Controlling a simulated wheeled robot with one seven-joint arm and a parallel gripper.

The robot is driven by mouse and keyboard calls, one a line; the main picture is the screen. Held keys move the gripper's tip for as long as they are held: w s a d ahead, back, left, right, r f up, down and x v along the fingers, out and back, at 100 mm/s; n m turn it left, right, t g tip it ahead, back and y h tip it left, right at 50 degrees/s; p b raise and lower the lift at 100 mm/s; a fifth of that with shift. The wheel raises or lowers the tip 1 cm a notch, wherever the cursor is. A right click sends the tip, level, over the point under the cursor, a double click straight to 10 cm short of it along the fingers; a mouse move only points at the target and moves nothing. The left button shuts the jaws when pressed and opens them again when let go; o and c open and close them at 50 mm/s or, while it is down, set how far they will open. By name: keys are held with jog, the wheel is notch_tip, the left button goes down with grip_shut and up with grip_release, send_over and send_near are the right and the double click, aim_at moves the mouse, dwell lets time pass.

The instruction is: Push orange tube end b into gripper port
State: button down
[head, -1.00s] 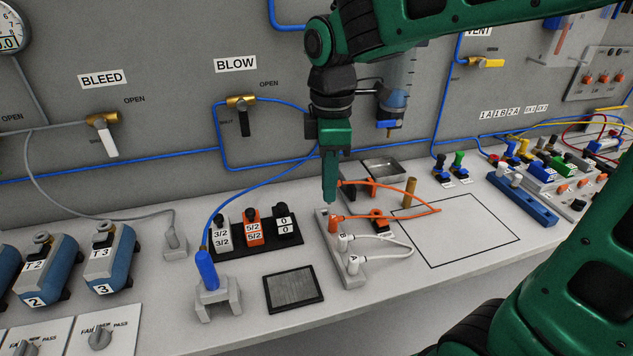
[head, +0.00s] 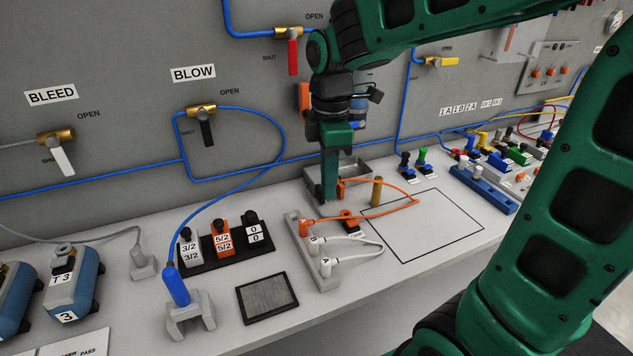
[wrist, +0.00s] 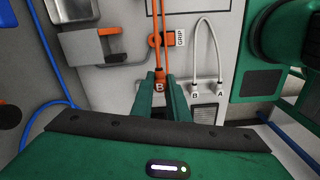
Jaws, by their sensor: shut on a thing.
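My gripper (head: 328,196) is shut on end B of the orange tube (head: 408,192), above the bench by the far end of the white rack. In the wrist view the fingers (wrist: 160,80) close around the orange end marked B (wrist: 159,84). The tube loops right and comes back to its other orange end (head: 305,228), which stands in the rack. The gripper port, an orange fitting (head: 349,222) on the bench right of the rack, is apart from the held end. In the wrist view the port (wrist: 158,40) sits beside a GRIP label, partly behind the tube strands.
The white rack (head: 324,284) also holds white tube ends (head: 327,264). A brass post (head: 377,190) and a metal tray (head: 352,171) stand close behind. A black-outlined square (head: 425,227) of bench is mostly clear. A blue hose fixture (head: 178,287) is at front left.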

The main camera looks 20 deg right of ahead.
send_near(346, 217)
jog(key=shift+w+d+r, duration=0.2)
jog(key=shift+w, duration=0.4)
dwell(0.4)
jog(key=shift+f, duration=2.2)
jog(key=shift+s+f, duration=0.1)
jog(key=shift+f, duration=1.05)
dwell(2.2)
jog(key=c, duration=1.6)
grip_release()
jog(key=shift+c, duration=0.2)
jog(key=shift+o, duration=0.6)
jog(key=o, duration=0.3)
